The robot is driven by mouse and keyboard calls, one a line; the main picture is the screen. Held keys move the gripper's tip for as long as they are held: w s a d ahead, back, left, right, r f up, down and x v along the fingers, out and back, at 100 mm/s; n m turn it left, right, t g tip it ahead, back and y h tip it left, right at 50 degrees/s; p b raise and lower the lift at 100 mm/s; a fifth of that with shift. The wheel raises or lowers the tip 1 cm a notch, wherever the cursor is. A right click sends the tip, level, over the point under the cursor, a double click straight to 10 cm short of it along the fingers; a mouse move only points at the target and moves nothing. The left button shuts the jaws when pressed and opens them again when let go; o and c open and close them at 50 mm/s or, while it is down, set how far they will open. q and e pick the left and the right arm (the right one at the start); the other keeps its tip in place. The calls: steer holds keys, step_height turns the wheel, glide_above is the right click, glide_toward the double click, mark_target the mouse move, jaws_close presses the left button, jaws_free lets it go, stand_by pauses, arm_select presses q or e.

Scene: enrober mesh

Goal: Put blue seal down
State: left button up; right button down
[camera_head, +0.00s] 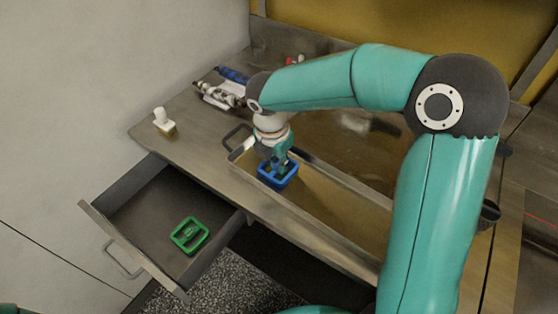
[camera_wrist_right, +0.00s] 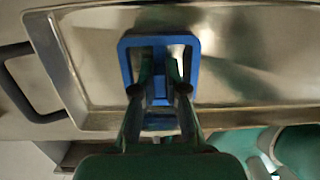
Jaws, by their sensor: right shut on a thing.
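The blue seal (camera_head: 279,174) is a blue square frame with a bar across it. It is at the left end of a long shallow metal tray (camera_head: 335,212) on the bench. My right gripper (camera_head: 277,160) points down and is shut on the blue seal. In the right wrist view, the two fingers (camera_wrist_right: 160,85) reach into the frame of the blue seal (camera_wrist_right: 124,62), close to the tray's end wall. I cannot tell whether the seal touches the tray floor. My left gripper is not in view.
An open drawer (camera_head: 150,207) below the bench's left side holds a green seal (camera_head: 189,235). A white stopper-like object (camera_head: 162,117) stands on the left of the bench. A rack with a blue roll (camera_head: 232,76) lies at the back. The tray has a handle (camera_head: 236,136) at its left end.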

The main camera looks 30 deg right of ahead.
mark_target(274, 172)
steer(key=c, duration=1.2)
jaws_free()
steer(key=shift+f, duration=0.1)
step_height(274, 172, up, 12)
steer(key=a+p, duration=0.1)
steer(key=shift+s+a, duration=0.25)
steer(key=shift+a, duration=0.1)
